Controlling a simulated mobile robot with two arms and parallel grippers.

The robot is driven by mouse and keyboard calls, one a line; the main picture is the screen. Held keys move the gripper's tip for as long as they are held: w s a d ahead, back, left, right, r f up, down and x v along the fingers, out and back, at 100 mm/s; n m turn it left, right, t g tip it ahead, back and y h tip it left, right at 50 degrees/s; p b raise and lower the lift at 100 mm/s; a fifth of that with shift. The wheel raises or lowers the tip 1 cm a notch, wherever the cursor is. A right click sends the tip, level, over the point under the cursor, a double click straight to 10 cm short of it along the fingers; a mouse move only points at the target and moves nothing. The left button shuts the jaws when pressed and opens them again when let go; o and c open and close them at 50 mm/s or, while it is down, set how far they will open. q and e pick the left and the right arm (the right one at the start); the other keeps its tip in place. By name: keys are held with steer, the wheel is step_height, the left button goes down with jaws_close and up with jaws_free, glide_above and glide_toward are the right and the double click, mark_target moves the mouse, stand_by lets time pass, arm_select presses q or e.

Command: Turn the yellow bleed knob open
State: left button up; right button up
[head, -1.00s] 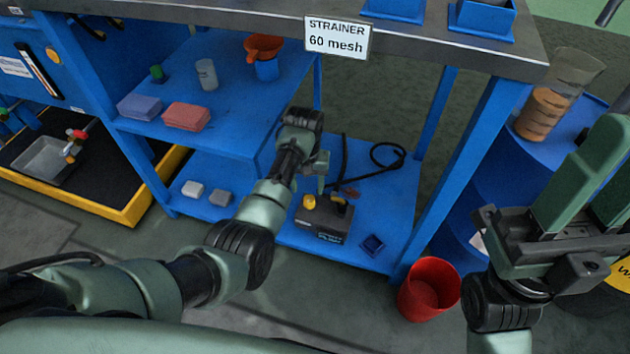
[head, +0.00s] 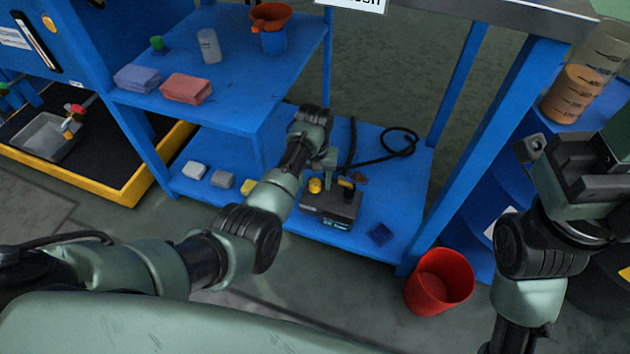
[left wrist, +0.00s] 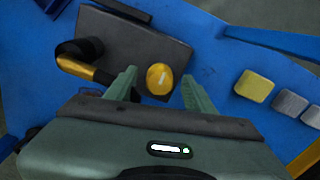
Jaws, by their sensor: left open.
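The yellow bleed knob (head: 315,186) sits on the left part of a dark pump box (head: 332,207) on the low blue shelf. In the left wrist view the round knob (left wrist: 160,78) shows a pale mark on its top and lies between the tips of my left gripper (left wrist: 157,85). The fingers are open, with a gap on each side of the knob; I cannot tell their height above it. In the head view my left gripper (head: 325,165) is just above the box, partly hidden by my arm. My right gripper (head: 565,165) is at the right, its jaws unclear.
The upper shelf (head: 250,108) overhangs the left side.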

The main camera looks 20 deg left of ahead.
arm_select(q)
jaws_close()
steer(key=shift+r, duration=0.1)
